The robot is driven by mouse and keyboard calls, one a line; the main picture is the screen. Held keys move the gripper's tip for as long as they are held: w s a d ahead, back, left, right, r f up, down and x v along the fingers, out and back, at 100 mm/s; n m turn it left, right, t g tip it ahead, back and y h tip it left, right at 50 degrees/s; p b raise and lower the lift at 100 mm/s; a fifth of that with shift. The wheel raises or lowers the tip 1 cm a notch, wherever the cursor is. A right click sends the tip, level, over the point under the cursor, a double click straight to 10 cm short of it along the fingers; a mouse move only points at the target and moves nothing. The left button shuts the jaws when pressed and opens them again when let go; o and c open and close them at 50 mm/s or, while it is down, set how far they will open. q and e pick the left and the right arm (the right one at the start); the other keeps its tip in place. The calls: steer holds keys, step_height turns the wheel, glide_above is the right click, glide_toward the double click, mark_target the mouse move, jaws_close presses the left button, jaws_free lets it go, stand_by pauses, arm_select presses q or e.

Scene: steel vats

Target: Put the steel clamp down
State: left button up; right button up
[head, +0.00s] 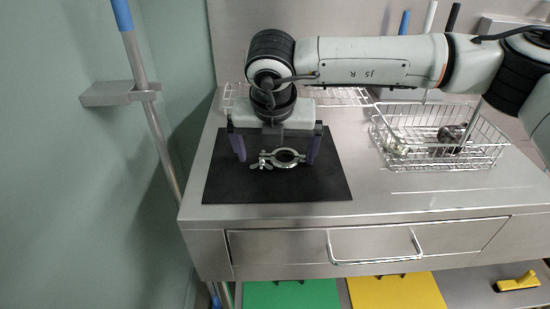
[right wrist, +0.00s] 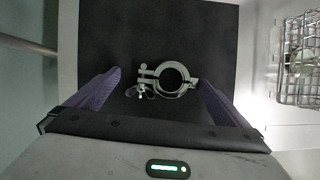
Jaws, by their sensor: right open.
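The steel clamp (head: 278,159), a ring with a wing-nut bolt at its left side, lies on the black mat (head: 275,188) on the steel counter. It also shows in the right wrist view (right wrist: 172,78), flat on the mat. My right gripper (head: 274,152) is over the mat with its purple fingers spread wide on either side of the clamp. In the right wrist view the fingers (right wrist: 158,88) stand apart with the clamp between them, and a gap shows at the left finger. The right fingertip is close to the clamp's right end; I cannot tell if they touch. My left gripper is out of view.
A wire basket (head: 440,150) with a few items stands on the counter to the right. A flat wire rack (head: 340,97) lies behind the mat. A drawer with a handle (head: 375,262) is in the counter front. Bare counter shows between mat and basket.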

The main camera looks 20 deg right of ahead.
steer(key=c, duration=1.2)
steer(key=shift+r, duration=0.15)
steer(key=shift+c, duration=0.7)
